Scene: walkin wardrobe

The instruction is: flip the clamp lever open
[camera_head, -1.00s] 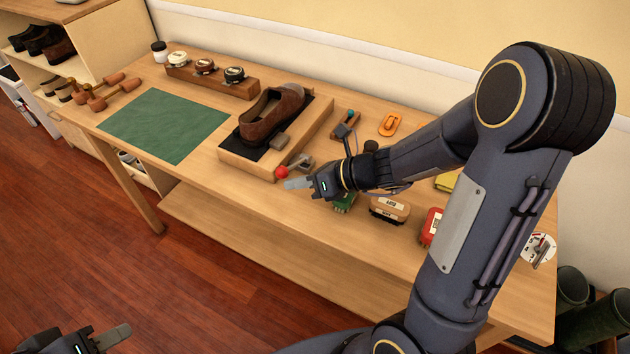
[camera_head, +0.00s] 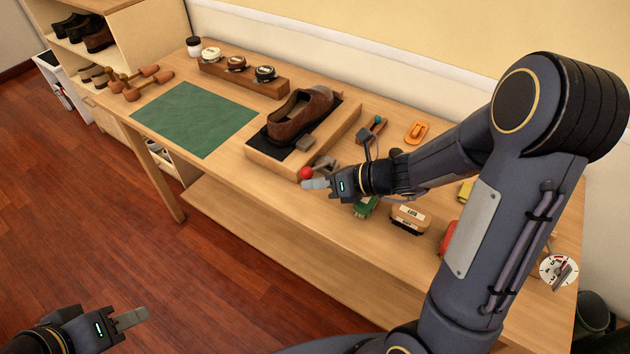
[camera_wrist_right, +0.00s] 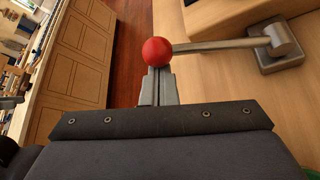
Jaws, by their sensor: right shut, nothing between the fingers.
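The clamp lever (camera_wrist_right: 222,46) is a metal rod with a red ball knob (camera_head: 306,173) at its end; the knob also shows large in the right wrist view (camera_wrist_right: 156,52). Its metal clamp (camera_head: 324,164) is fixed at the front of the wooden shoe stand (camera_head: 262,158), where a brown shoe (camera_head: 301,113) sits. My right gripper (camera_head: 313,184) is shut and empty. Its fingertips are right at the knob, which partly covers them in the wrist view; I cannot tell whether they touch. My left gripper (camera_head: 132,318) is low at the left, away from the bench; its jaw gap is unclear.
The bench (camera_head: 228,188) also bears a green mat (camera_head: 195,120), a rack of polish tins (camera_head: 240,80), wooden shoe trees (camera_head: 140,82) and brushes (camera_head: 409,218) under and beside my right arm. Open floor lies in front of the bench.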

